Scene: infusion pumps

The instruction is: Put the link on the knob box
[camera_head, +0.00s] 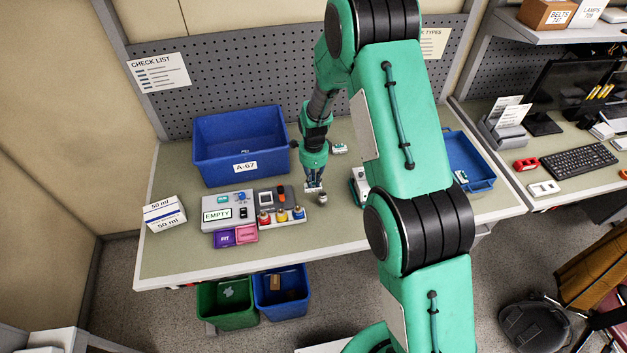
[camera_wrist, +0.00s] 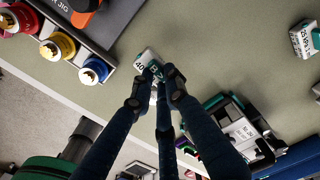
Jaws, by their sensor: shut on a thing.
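My gripper (camera_wrist: 160,77) is shut on a small white block with a green part and a "40" label (camera_wrist: 148,63), which looks like the link. In the head view my gripper (camera_head: 313,186) hangs over the table, just right of the grey jig. I cannot tell whether the block touches the table. The strip with red, yellow and blue knobs (camera_head: 283,217), which looks like the knob box, is at the jig's front right. In the wrist view its yellow knob (camera_wrist: 60,46) and its neighbours show at upper left, apart from my gripper.
A blue A-67 bin (camera_head: 240,145) stands behind the jig. Purple and pink boxes (camera_head: 235,236) sit in front. A similar "25 kPa" block (camera_wrist: 305,40) lies at upper right of the wrist view. A device (camera_wrist: 240,130) is right of my gripper. A blue tray (camera_head: 470,162) is farther right.

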